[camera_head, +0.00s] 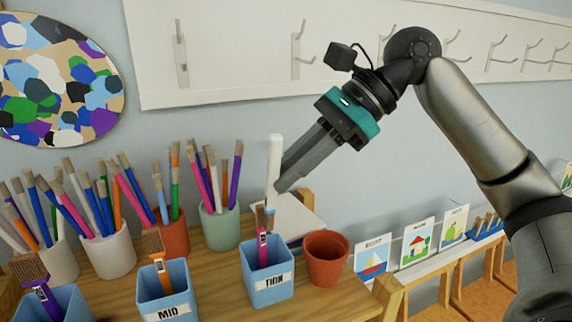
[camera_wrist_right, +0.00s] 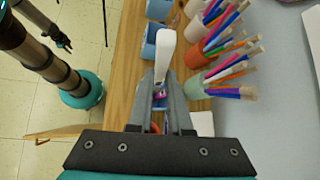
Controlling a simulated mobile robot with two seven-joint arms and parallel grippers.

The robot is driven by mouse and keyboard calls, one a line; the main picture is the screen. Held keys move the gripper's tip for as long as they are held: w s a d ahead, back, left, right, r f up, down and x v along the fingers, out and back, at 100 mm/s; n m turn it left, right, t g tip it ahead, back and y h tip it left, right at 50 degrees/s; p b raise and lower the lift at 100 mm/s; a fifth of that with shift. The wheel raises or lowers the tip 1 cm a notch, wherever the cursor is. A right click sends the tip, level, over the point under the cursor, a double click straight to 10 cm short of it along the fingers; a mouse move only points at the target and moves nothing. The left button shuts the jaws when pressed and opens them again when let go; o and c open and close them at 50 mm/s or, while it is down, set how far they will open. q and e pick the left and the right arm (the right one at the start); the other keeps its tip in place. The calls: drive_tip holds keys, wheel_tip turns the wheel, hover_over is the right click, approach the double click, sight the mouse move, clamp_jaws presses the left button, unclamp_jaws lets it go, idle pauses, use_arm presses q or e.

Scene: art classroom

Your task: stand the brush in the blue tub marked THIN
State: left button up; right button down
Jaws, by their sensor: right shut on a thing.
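My right gripper (camera_head: 282,186) is shut on a brush with a thick white handle (camera_head: 274,160). The brush is nearly upright, its handle top above the fingers. It also shows between the fingers in the right wrist view (camera_wrist_right: 166,50). Its lower end is just above or at the mouth of the blue THIN tub (camera_head: 268,287); I cannot tell whether it is inside. A pink-handled brush (camera_head: 262,243) stands in that tub, close to the held one. In the wrist view, a small dark shape at upper left may be my left gripper, too small to read.
A terracotta pot (camera_head: 326,258) stands right of the THIN tub. The blue MID tub (camera_head: 166,292) with an orange brush is to the left, another blue tub (camera_head: 50,305) beyond. Pots full of brushes, including a green one (camera_head: 220,228), line the back. A hook rail (camera_head: 230,60) is above.

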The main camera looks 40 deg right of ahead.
wheel_tip(320, 180, down, 9)
drive_tip(key=b, duration=0.7)
drive_tip(key=shift+w+b, duration=0.3)
drive_tip(key=shift+w, duration=0.15)
drive_tip(key=shift+f, duration=0.1)
drive_tip(key=c, duration=0.8)
unclamp_jaws()
drive_tip(key=shift+o, duration=0.2)
drive_tip(key=shift+d, duration=0.1)
drive_tip(key=v, duration=1.5)
